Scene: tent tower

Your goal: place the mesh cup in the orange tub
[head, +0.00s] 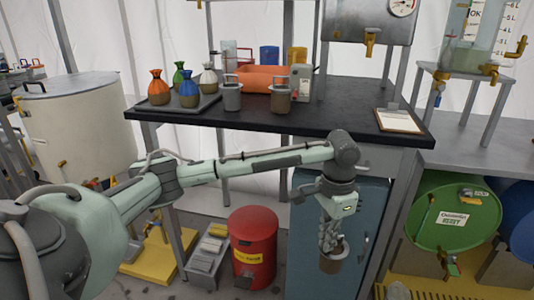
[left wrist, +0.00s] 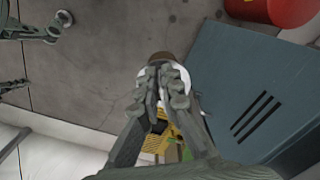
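My left gripper (head: 329,238) points down in front of the blue cabinet, below table height. Its fingers are nearly together on a brown cup (head: 331,263), which hangs at the fingertips. In the left wrist view the fingers (left wrist: 161,72) hide most of the cup (left wrist: 160,57); a brown part and a pale edge show. The orange tub (head: 262,78) lies on the black table behind two handled cups, one grey (head: 232,98) and one grey-brown (head: 281,99). I cannot tell mesh on any cup.
A tray of small tied sacks (head: 188,105) stands left of the cups on the table (head: 340,112). A clipboard (head: 398,121) lies at its right end. Below are a red bin (head: 254,270), the blue cabinet (head: 370,210) and a green drum (head: 455,215). The table's front right is clear.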

